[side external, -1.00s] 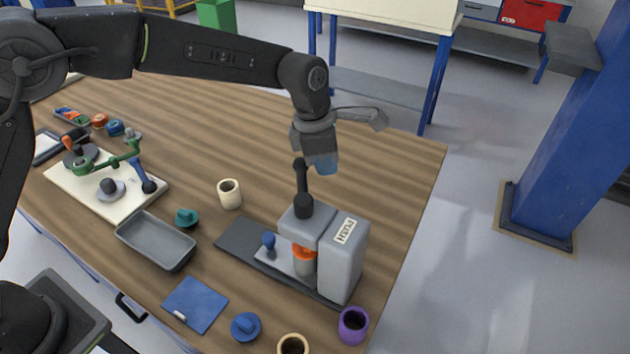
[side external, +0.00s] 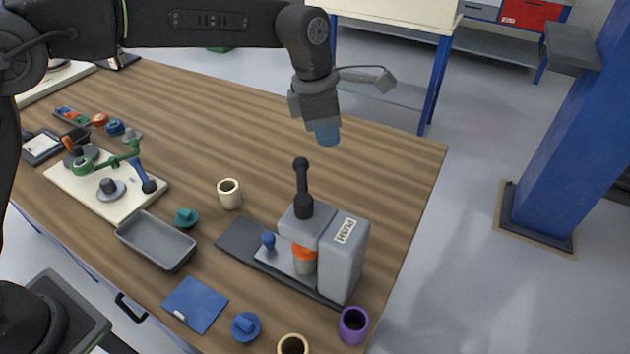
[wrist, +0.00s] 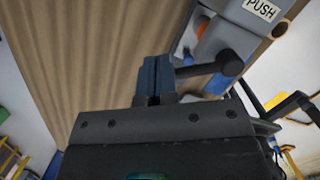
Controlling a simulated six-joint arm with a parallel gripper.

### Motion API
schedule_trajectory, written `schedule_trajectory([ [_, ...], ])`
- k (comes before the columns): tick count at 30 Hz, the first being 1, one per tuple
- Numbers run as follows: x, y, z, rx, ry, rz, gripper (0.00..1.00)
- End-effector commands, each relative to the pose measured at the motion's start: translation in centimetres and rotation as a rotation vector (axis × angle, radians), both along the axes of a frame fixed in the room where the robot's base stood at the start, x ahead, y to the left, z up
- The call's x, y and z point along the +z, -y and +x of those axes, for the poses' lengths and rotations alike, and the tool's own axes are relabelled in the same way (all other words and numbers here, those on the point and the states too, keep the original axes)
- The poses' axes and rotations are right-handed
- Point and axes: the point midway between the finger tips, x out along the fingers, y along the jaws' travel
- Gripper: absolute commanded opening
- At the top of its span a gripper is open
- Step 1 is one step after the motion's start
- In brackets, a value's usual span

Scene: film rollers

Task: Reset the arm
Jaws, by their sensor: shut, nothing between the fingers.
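My gripper (side external: 327,133) hangs above the wooden table, over its right part, empty and shut. It is above and apart from the black lever (side external: 302,185) of the grey press machine (side external: 345,262) marked PUSH. In the wrist view the blue fingers of my gripper (wrist: 153,78) are together, and the lever's round black knob (wrist: 229,63) shows just right of them. The wrist view also shows part of the press (wrist: 228,32) at the top right.
The wooden table (side external: 190,110) has clear room behind the press. A cream cup (side external: 229,194), grey tray (side external: 155,243), teal piece (side external: 186,217) and white board (side external: 75,192) stand left. A purple cup (side external: 353,325) and blue pad (side external: 195,304) are at the front.

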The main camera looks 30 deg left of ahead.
Motion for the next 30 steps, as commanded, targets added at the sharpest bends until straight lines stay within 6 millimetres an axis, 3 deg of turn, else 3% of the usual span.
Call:
schedule_trajectory([
  [19, 1.1, -0.7, -0.3, -0.036, 0.017, 0.004, 0.00],
  [23, 3.6, -3.3, -1.8, -0.195, 0.083, 0.029, 0.00],
  [30, 8.3, -10.7, -8.2, -0.696, 0.264, 0.158, 0.00],
])
